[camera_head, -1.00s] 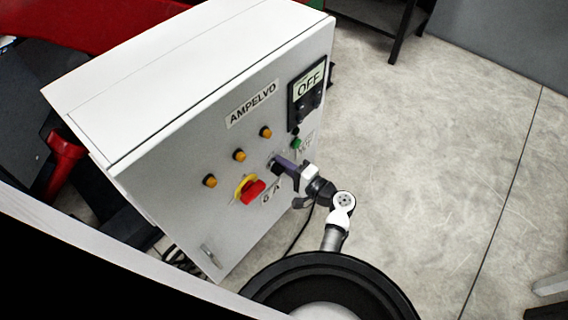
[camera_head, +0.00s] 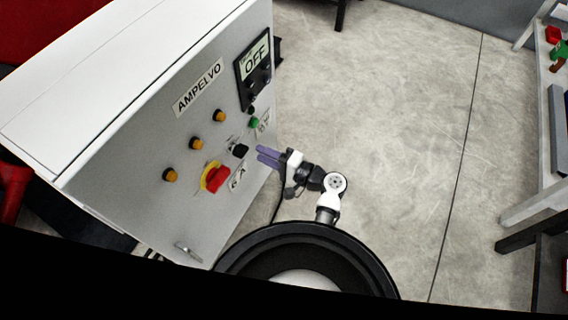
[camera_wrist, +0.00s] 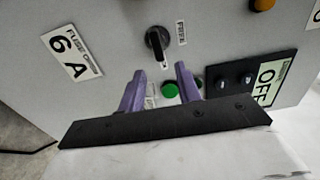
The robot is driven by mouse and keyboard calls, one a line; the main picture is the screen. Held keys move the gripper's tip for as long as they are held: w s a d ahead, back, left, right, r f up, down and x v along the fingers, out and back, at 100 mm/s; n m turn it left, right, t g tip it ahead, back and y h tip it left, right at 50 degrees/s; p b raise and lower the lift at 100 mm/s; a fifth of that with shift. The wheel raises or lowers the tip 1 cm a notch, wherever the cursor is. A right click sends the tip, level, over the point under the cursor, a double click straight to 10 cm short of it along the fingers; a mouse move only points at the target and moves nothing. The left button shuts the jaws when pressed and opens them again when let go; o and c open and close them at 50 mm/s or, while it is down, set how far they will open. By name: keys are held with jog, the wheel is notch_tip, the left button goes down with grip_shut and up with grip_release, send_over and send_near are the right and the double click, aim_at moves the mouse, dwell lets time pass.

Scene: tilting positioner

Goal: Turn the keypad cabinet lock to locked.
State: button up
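A black rotary knob (camera_head: 239,150) is on the grey front of a cabinet labelled AMPELVO (camera_head: 150,130); I cannot tell if it is the lock the task names. In the wrist view the knob (camera_wrist: 157,42) is just beyond my fingertips, beside a small label too blurred to read surely. My gripper (camera_head: 262,155) has purple fingers pointing at the panel, just right of the knob and apart from it. In the wrist view my gripper (camera_wrist: 160,69) is open, with nothing between its fingers. No keypad is clearly recognisable.
A red switch on a yellow plate (camera_head: 215,178), several orange buttons (camera_head: 219,115), a green button (camera_head: 254,123) and a black panel reading OFF (camera_head: 254,68) surround the knob. A cabinet handle (camera_head: 188,251) is lower down. Open floor (camera_head: 375,130) lies right; a workbench (camera_head: 545,130) stands at far right.

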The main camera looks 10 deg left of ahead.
jog(key=v, duration=0.7)
jog(key=shift+b, duration=0.4)
jog(key=shift+r, duration=0.1)
